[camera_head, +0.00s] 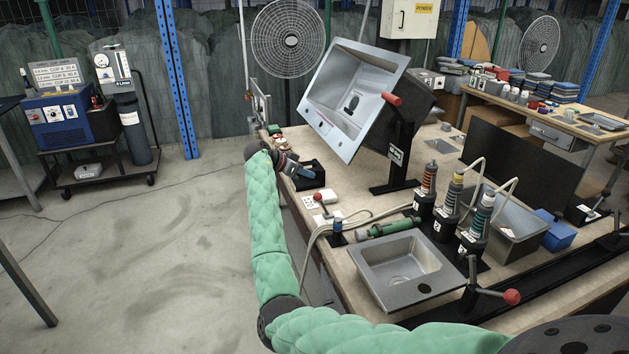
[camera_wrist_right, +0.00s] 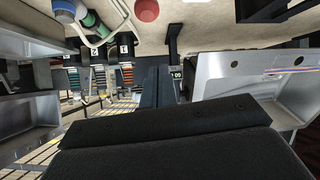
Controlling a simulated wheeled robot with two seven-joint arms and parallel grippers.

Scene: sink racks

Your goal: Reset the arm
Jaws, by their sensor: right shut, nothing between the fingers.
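My right arm, in a green quilted sleeve, enters the head view from the lower right and bends up along the table's left edge. My right gripper (camera_head: 296,168) is at the far left part of the table, beside a small black tray. Its fingers (camera_wrist_right: 158,86) are together and empty in the right wrist view, which appears upside down. A steel sink (camera_head: 350,95) is tilted on a black stand (camera_head: 397,165) behind and to the right of the gripper; they look apart. My left gripper is in neither view.
Another steel sink (camera_head: 402,268) lies at the table's front. Several banded tools (camera_head: 451,205) with hoses stand in black holders to its right. A green cylinder (camera_head: 390,228) lies behind it. A white box with a red button (camera_head: 325,197) is near the gripper. Open floor (camera_head: 150,260) lies left.

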